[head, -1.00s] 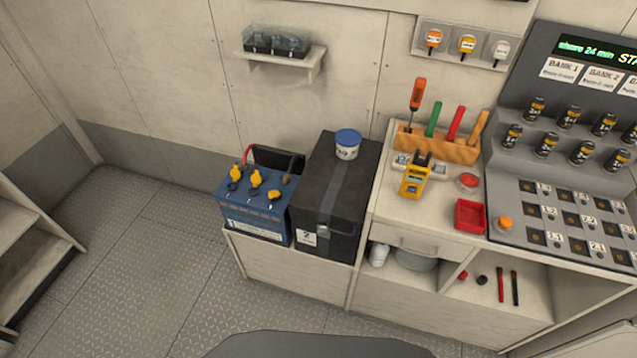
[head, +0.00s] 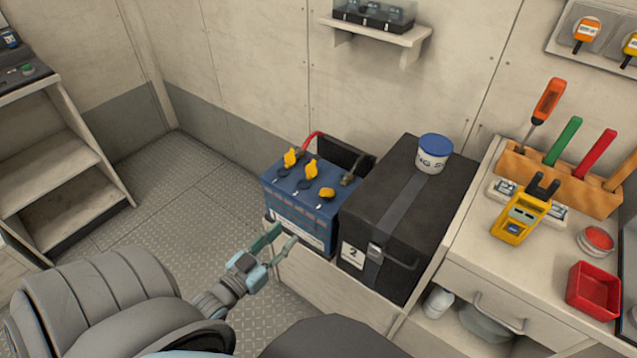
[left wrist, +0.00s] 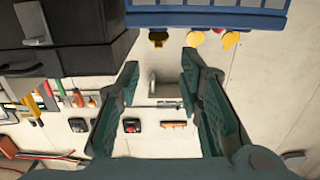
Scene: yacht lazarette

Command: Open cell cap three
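The blue battery (head: 300,210) stands left of the black case, with three yellow caps along its top. The rear cap (head: 290,158) and middle cap (head: 311,169) stand raised beside dark openings. The front cap (head: 327,194) sits lower and looks closed. I cannot read any cap numbers. My left gripper (head: 283,236) is open and empty, low in front of the battery and apart from it. In the left wrist view, the open fingers (left wrist: 160,72) point toward the wall; the battery (left wrist: 205,18) and yellow caps (left wrist: 194,39) lie at the top edge. My right gripper is out of view.
The black case (head: 400,205) with a white tub (head: 433,154) on it stands close on the battery's right. A red cable (head: 312,141) runs behind the battery. The bench (head: 470,270) with tools is further right. Floor (head: 190,220) to the left is clear.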

